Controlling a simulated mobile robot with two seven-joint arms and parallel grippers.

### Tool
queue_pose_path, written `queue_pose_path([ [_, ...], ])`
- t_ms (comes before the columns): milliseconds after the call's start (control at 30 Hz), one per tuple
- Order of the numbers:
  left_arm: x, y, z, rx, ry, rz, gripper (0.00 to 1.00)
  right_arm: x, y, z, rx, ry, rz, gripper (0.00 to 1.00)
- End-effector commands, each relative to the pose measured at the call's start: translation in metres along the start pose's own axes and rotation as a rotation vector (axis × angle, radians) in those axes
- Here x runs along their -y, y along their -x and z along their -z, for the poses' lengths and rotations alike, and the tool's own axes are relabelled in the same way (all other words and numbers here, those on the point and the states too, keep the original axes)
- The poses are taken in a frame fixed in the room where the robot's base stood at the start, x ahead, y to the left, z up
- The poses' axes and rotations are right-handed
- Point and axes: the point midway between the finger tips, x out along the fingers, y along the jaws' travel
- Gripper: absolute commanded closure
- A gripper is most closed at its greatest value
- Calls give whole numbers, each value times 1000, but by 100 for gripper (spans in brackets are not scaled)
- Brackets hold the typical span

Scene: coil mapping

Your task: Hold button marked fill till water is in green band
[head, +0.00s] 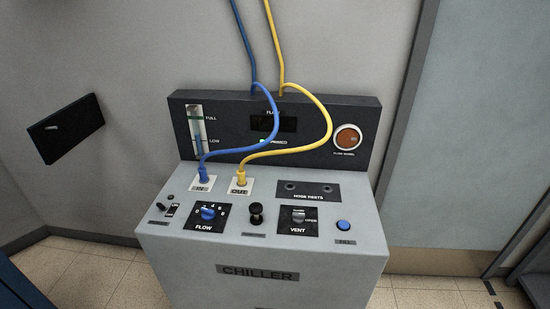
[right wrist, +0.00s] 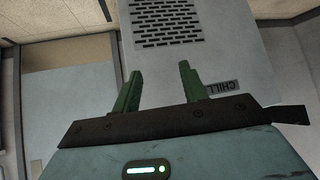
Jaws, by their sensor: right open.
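The blue fill button (head: 343,225) sits on the right front of the chiller's sloped top, with a dark label below it. The level gauge (head: 196,130) is on the back panel at left, with a green band near the FULL mark and blue water reaching about the LOW mark, below the band. In the right wrist view my right gripper (right wrist: 158,85) is open and empty, its green fingers apart in front of the chiller's grey body (right wrist: 245,50). Neither gripper shows in the head view. The button is not visible in the right wrist view.
Blue (head: 268,100) and yellow (head: 328,115) hoses arch over the panel. The flow knob (head: 208,213), a black knob (head: 256,214) and the vent knob (head: 298,215) share the top with the button. A dark wall plate (head: 66,129) is at left.

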Motion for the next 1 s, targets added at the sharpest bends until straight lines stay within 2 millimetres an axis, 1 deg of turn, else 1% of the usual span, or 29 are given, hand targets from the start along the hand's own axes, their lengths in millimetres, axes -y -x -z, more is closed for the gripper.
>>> queue_pose_path([
  [367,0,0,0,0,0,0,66,0,0,0,-1,-1,0,57],
  [467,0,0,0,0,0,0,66,0,0,0,-1,0,0,67],
  [700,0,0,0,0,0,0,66,0,0,0,-1,0,0,99],
  [733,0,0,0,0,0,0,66,0,0,0,-1,0,0,100],
  [1000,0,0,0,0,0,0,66,0,0,0,-1,2,0,100],
])
